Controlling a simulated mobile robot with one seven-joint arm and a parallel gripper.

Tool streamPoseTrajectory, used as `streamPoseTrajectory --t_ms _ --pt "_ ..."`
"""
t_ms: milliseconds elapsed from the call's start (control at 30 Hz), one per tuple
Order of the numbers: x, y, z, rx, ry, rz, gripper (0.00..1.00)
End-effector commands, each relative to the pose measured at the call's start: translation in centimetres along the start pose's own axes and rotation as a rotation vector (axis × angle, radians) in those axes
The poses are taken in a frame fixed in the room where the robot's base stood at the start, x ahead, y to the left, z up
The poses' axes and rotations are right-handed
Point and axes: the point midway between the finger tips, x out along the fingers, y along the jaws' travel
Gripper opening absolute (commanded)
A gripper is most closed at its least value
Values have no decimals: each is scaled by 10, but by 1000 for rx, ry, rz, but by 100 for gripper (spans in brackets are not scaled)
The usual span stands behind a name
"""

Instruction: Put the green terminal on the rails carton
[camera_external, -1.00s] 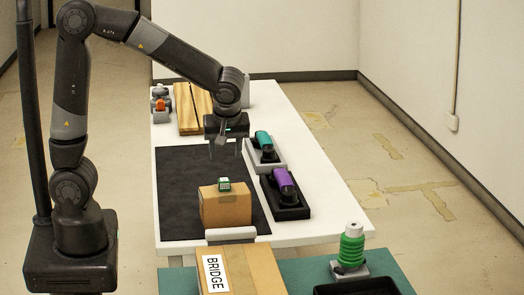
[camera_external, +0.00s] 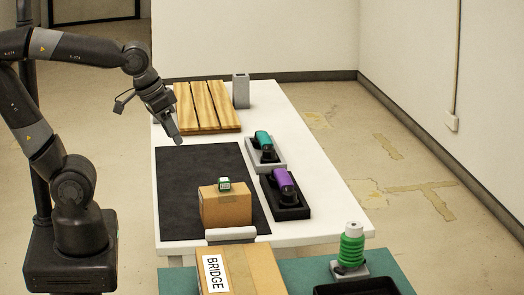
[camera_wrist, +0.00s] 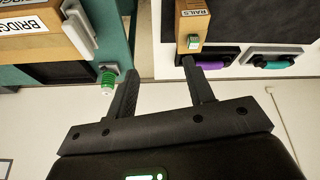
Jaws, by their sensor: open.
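A small green terminal (camera_external: 224,184) with a pale face rests on top of a brown carton (camera_external: 226,208) on the black mat. In the wrist view the carton (camera_wrist: 203,27) carries a RAILS label, and the green terminal (camera_wrist: 193,41) shows on it. My gripper (camera_external: 177,138) is open and empty, tilted, over the far left part of the mat, well apart from the carton. Its two spread fingers (camera_wrist: 160,70) show in the wrist view with nothing between them.
A teal handset (camera_external: 263,140) sits in a grey cradle and a purple one (camera_external: 284,181) in a black cradle, right of the mat (camera_external: 190,185). A BRIDGE carton (camera_external: 255,268) and a green coiled item (camera_external: 351,248) stand in front. Wooden slats (camera_external: 208,105) lie behind.

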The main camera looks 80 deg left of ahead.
Motion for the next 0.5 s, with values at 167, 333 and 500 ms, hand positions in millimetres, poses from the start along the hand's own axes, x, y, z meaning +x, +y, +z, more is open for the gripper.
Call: streamPoseTrajectory --t_ms 167,333,500 --pt "-10 3 17 189 63 48 48" --pt "-12 4 22 252 81 60 48" --pt "-12 4 22 255 81 59 48"
